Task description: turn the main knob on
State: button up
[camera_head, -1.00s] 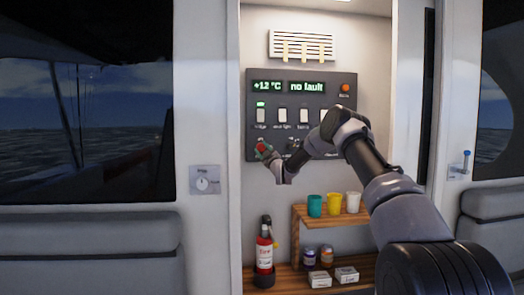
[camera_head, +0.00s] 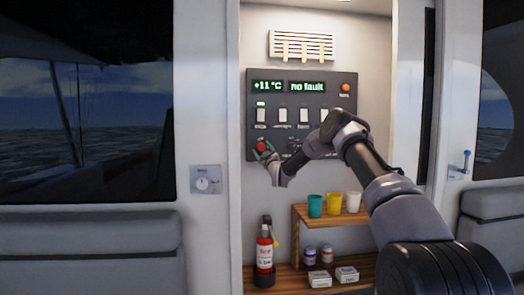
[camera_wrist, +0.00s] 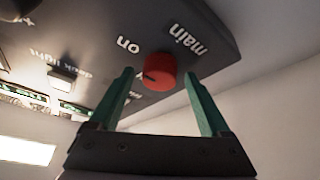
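The main knob is a round red knob (camera_wrist: 160,72) at the edge of the dark panel, with "main" and "on" printed beside it. A dark mark on it points to the left in the wrist view, not straight at the word "on". In the head view the red knob (camera_head: 261,146) is at the panel's lower left. My gripper (camera_wrist: 160,80) is open, its two green fingers on either side of the knob, with visible gaps. In the head view my gripper (camera_head: 265,153) is right at the knob.
Below are a wooden shelf (camera_head: 350,220) with cups and a red extinguisher (camera_head: 265,250).

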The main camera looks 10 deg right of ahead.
jog(key=shift+s, duration=0.1)
jog(key=v, duration=1)
jog(key=shift+s+f, duration=0.15)
jog(key=shift+s, duration=0.1)
